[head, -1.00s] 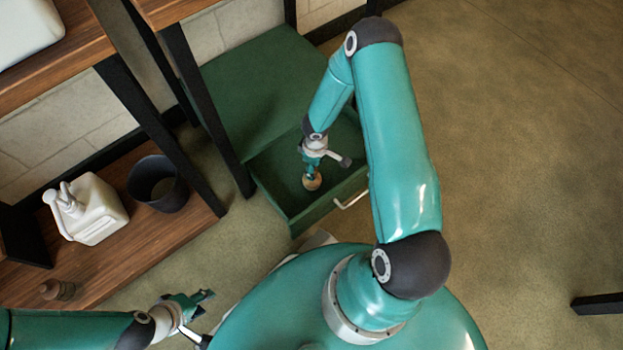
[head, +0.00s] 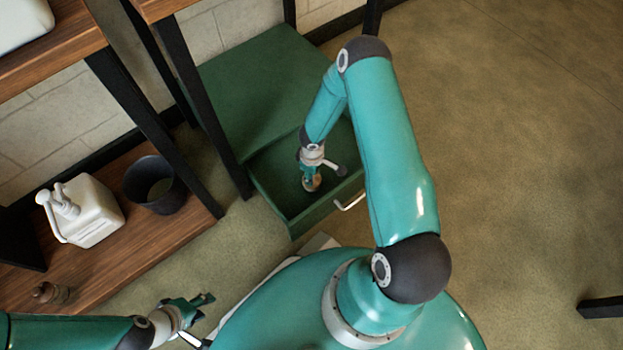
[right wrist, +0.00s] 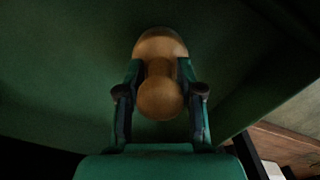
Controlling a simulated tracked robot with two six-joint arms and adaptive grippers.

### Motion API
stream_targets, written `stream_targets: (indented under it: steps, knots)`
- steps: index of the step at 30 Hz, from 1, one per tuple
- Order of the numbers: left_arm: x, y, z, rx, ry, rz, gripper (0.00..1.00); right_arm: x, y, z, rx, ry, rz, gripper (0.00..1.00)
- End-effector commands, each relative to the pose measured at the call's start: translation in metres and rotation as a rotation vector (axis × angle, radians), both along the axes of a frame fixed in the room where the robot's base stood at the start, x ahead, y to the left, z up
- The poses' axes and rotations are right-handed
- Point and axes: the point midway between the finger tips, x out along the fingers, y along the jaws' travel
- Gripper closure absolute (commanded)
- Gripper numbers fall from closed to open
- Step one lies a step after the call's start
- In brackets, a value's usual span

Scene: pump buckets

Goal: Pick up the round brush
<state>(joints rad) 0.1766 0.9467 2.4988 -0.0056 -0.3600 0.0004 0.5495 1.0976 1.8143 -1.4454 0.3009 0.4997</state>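The round brush (head: 312,183) is a wooden piece with a round knob and a wider rounded base, inside the open green drawer (head: 293,213). In the right wrist view the brush (right wrist: 158,100) is between the fingers, knob toward the camera. My right gripper (right wrist: 160,72) points down into the drawer, its fingertips closed in against both sides of the brush's narrow neck. The bristles are hidden. My left gripper (head: 207,305) is at the lower left beside my base, empty, its fingertips apart.
The green cabinet top (head: 255,80) is behind the drawer. Left of it, a wooden shelf (head: 135,245) holds a white jug (head: 92,215), a dark pot (head: 153,185) and a small brown object (head: 48,292). Open floor (head: 520,130) lies to the right.

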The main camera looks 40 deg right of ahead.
Motion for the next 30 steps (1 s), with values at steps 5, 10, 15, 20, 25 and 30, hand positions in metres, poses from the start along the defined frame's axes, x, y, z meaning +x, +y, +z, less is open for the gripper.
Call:
stream_targets:
  steps: [5,10,15,20,25,30]
  knots:
    - [0.000,0.000,0.000,0.000,0.000,0.000,0.60,0.000,0.000,0.000,0.000,0.000,0.000,0.99]
    - [0.000,0.000,0.000,0.000,0.000,0.000,0.60,0.000,0.000,0.000,0.000,0.000,0.000,1.00]
    - [0.000,0.000,0.000,0.000,0.000,0.000,0.60,0.000,0.000,0.000,-0.001,0.000,0.000,1.00]
    - [0.000,0.000,0.001,0.000,0.000,0.000,0.60,0.000,0.000,0.002,-0.001,-0.001,0.000,1.00]
    - [0.000,0.000,0.005,0.000,0.000,0.000,0.60,0.001,0.000,0.011,-0.002,-0.002,-0.001,1.00]
    - [0.000,0.000,0.015,0.000,0.000,0.000,0.60,0.001,0.000,0.034,-0.001,-0.003,0.000,1.00]
